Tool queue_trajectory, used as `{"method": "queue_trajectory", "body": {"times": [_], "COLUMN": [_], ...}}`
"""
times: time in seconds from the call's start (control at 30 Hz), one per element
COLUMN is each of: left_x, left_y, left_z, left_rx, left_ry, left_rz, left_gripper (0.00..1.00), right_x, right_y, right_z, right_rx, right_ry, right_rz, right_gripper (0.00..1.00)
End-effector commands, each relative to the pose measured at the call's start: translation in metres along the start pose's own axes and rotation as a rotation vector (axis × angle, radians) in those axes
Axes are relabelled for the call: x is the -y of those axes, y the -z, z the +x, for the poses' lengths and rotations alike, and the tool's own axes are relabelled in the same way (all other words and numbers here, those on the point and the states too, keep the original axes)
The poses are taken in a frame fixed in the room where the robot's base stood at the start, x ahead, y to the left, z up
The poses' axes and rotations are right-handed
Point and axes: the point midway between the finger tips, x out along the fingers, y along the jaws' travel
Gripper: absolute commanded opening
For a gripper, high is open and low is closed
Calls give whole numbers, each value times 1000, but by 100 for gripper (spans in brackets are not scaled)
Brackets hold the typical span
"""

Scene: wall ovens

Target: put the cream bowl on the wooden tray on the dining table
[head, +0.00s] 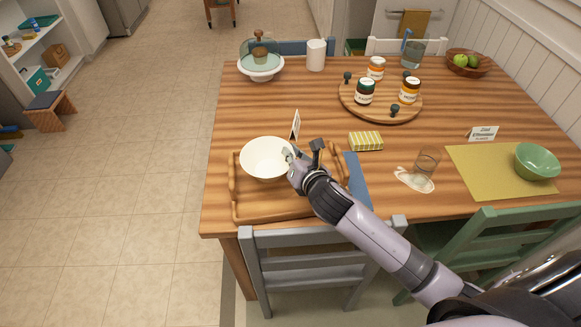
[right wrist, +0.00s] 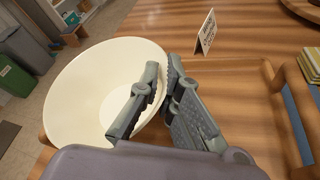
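The cream bowl (head: 263,156) is over the back left part of the wooden tray (head: 262,210) on the dining table (head: 290,98). I cannot tell whether it touches the tray or hangs just above it. My right gripper (head: 291,156) is at the bowl's right rim. In the right wrist view, the bowl (right wrist: 85,90) has one finger inside and one outside, and the gripper (right wrist: 161,72) pinches the rim between them. The tray (right wrist: 290,105) shows at the right there. My left gripper is out of view.
A small card (head: 295,124) stands just behind the tray. A round board (head: 372,107) with jars is farther back. A grey chair (head: 305,265) is in front.

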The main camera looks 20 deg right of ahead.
Motion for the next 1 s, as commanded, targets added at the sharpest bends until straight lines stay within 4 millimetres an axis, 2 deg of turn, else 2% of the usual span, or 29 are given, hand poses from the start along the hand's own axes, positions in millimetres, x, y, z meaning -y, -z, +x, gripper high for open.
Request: {"method": "queue_trajectory", "body": {"times": [0.3, 0.73, 0.77, 1.0], "left_x": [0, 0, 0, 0], "left_y": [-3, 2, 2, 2], "left_z": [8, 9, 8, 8], "left_rx": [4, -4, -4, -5], "left_ry": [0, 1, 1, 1], "left_rz": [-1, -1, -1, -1], "left_gripper": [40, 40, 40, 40], "right_x": [17, 20, 20, 20], "right_y": [34, 40, 40, 40], "right_z": [13, 15, 15, 15], "right_rx": [0, 2, 0, -1], "right_ry": [-1, -2, -1, -1], "right_rz": [2, -1, -2, -1], "right_gripper": [0, 0, 7, 23]}}
